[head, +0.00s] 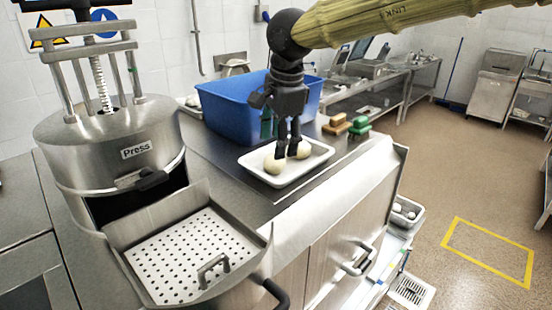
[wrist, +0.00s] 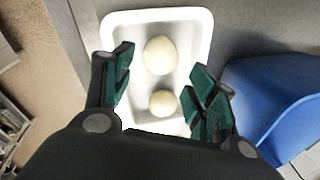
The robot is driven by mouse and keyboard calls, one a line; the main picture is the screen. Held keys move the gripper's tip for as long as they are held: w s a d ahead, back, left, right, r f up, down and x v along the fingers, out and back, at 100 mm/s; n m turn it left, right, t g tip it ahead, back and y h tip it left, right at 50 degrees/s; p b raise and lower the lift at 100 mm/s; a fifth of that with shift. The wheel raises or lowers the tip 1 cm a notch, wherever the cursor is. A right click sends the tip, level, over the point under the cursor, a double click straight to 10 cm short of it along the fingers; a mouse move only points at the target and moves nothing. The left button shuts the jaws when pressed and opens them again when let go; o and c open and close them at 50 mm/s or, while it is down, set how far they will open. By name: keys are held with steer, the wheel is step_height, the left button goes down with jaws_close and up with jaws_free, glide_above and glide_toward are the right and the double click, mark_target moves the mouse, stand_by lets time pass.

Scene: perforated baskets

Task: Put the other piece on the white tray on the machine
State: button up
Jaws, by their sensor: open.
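Two pale round pieces lie on the white tray (head: 262,182): one at the left (head: 273,165) and one at the right (head: 304,150). In the wrist view the tray (wrist: 197,25) holds an upper piece (wrist: 160,55) and a lower piece (wrist: 162,103). My gripper (head: 288,155) is open and points down over the tray; its fingers partly cover the pieces in the head view. In the wrist view its green-padded fingers (wrist: 163,75) are spread, with the lower piece appearing between them. The steel machine marked Press (head: 110,135) stands at the left; no piece shows on its perforated plate (head: 190,250).
A blue bin (head: 228,110) stands right behind the tray and shows close beside my right finger in the wrist view (wrist: 280,95). A brown brush (head: 336,122) and a green brush (head: 359,126) lie to the tray's right. The dark counter between tray and machine is clear.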

mark_target(281, 168)
steer(key=shift+b+v, duration=0.65)
steer(key=shift+v, duration=2.3)
